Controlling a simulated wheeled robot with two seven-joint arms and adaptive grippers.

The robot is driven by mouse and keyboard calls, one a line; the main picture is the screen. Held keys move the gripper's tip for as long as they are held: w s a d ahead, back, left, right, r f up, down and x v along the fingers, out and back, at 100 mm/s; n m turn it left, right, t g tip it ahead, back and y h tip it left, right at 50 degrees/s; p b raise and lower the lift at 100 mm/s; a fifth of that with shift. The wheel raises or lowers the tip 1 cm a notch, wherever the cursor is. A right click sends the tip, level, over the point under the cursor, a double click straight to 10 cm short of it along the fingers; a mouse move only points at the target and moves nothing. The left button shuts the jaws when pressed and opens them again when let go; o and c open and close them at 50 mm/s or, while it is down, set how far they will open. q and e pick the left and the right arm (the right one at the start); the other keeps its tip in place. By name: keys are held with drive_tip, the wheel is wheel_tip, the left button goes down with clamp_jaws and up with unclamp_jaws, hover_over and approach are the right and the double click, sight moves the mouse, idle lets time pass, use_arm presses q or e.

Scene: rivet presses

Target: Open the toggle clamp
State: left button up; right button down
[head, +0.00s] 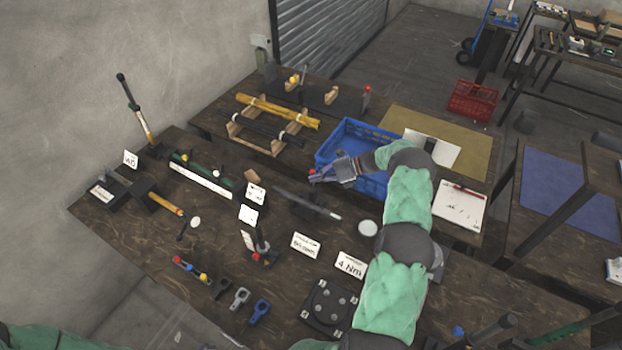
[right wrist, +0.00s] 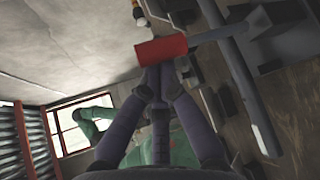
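The toggle clamp shows in the right wrist view as a red handle grip (right wrist: 162,50) on a grey lever (right wrist: 230,33) that runs right to a dark body. In the head view only a small red bit of the grip (head: 312,172) shows, at the fingertips. My right gripper (head: 320,177) is beside the blue crate, its two fingers drawn together. In the right wrist view the fingertips (right wrist: 158,75) meet at the red grip, which lies across them and hides their ends. They look to be touching it, not around it. My left gripper is not in view.
A yellow-tube rack (head: 275,110) is to the left, and several labels and small tools lie towards the front.

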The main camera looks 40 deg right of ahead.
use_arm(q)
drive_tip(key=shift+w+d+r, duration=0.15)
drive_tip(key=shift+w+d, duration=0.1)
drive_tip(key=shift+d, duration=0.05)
use_arm(e)
drive_tip(key=shift+w+d+r, duration=0.1)
drive_tip(key=shift+d, duration=0.25)
wheel_tip(320, 180, up, 10)
idle(0.6)
